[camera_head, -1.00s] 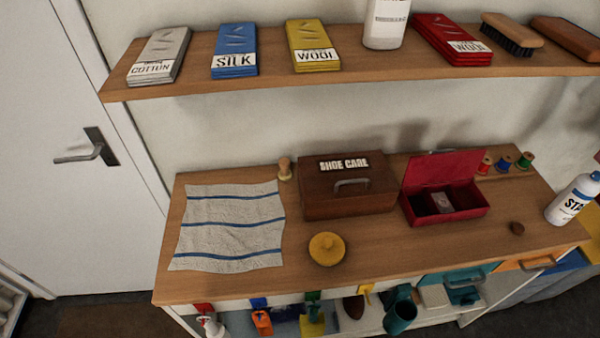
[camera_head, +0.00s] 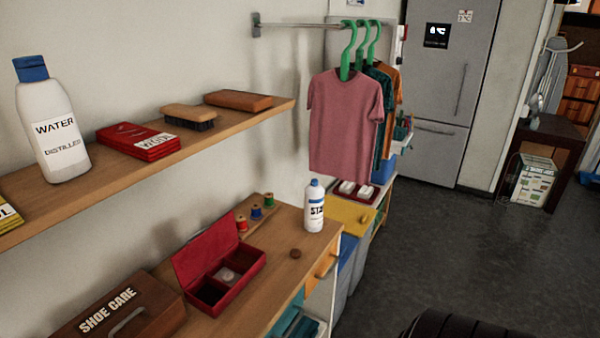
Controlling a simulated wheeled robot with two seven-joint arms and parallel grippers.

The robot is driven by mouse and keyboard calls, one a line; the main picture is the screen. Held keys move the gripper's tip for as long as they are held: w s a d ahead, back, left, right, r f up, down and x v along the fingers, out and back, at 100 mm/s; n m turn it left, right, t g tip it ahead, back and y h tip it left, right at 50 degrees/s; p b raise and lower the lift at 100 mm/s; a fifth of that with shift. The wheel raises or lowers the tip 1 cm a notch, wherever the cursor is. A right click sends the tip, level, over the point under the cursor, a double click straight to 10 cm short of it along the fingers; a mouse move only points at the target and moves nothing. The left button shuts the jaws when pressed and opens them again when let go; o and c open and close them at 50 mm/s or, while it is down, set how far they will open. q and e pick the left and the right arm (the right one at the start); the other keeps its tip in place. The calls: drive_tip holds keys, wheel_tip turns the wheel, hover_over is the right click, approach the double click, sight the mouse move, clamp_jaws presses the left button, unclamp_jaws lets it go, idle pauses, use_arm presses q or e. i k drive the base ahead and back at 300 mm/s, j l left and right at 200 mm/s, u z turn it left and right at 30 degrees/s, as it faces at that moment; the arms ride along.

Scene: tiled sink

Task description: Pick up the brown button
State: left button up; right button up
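The brown button (camera_head: 295,253) is a small, dark brown round piece. It lies on the wooden counter (camera_head: 272,290), near its right end, between the open red box and the white starch bottle. Nothing touches it. Neither of my grippers shows in the head view.
The open red box (camera_head: 250,264) holds a small pale item. Thread spools (camera_head: 256,212) stand behind it. The white bottle (camera_head: 314,208) stands near the counter's end. A wooden shelf (camera_head: 228,125) overhangs the left part. Shirts (camera_head: 345,125) hang beyond.

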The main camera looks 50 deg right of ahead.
sight(295, 253)
drive_tip(key=z, duration=1.55)
